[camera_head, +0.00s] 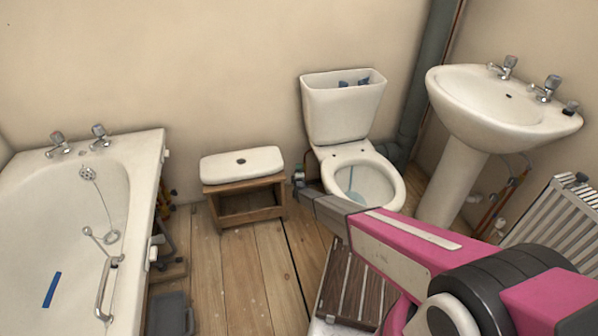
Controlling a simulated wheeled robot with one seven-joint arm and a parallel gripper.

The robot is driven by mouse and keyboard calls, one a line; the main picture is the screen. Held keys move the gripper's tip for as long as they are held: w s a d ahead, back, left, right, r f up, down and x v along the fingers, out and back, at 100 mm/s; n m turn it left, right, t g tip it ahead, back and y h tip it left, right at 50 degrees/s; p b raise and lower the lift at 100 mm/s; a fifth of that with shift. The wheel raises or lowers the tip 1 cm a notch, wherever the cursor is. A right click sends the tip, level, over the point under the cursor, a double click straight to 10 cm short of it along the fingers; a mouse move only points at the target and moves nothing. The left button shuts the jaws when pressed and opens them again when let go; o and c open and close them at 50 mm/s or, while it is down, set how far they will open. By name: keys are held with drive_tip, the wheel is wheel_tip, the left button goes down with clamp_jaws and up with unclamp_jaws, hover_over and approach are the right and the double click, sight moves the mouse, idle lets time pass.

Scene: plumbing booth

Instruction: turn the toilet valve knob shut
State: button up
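The white toilet (362,172) stands against the back wall with its seat ring showing and its cistern (343,112) open on top. A small fitting (298,174) shows to the left of the bowl, low by the wall. It may be the toilet valve, but it is too small to make out the knob or its angle. My pink and grey arm reaches in from the lower right. My gripper (308,193) is at the arm's far end, close to this fitting. I cannot tell whether they touch, or whether the fingers are open or shut.
A wooden stool (247,214) with a white lid (242,164) on it stands left of the toilet. A bathtub (60,225) fills the left. A pedestal sink (480,112) and a radiator (560,225) are at the right. A slatted wooden mat (340,285) lies on the floor. Floorboards before the stool are clear.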

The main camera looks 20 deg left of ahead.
drive_tip(key=shift+w+a, duration=0.25)
drive_tip(key=shift+w, duration=0.45)
drive_tip(key=shift+c, duration=0.3)
drive_tip(key=c, duration=0.9)
drive_tip(key=shift+o, duration=0.2)
